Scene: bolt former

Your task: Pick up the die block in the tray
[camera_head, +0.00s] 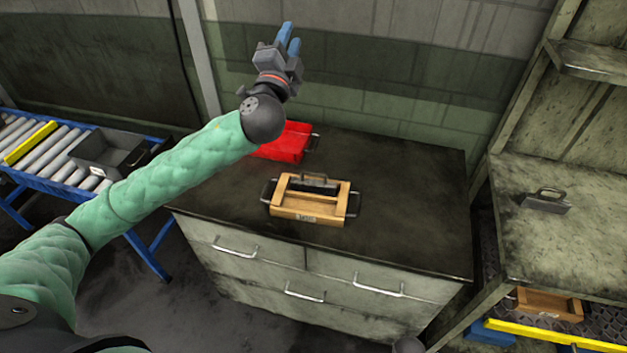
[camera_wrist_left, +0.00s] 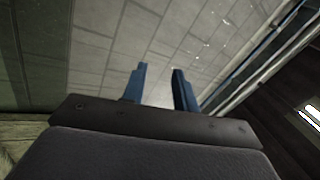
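A wooden tray (camera_head: 309,217) with dark side handles sits on the dark top of the drawer cabinet. A dark grey die block with a handle (camera_head: 315,181) is in the tray, toward its back; the tray's frame partly hides it. My left gripper (camera_head: 291,38) is raised high above and behind the cabinet, pointing up, well away from the tray. Its two blue fingers stand apart and empty in the left wrist view (camera_wrist_left: 158,84). My right gripper does not show.
A red bin (camera_head: 285,146) stands behind the tray, partly behind my left forearm. A similar dark handled block (camera_head: 547,201) rests on the right bench. A roller conveyor with a grey bin (camera_head: 98,150) is at left. The cabinet top (camera_head: 410,200) right of the tray is clear.

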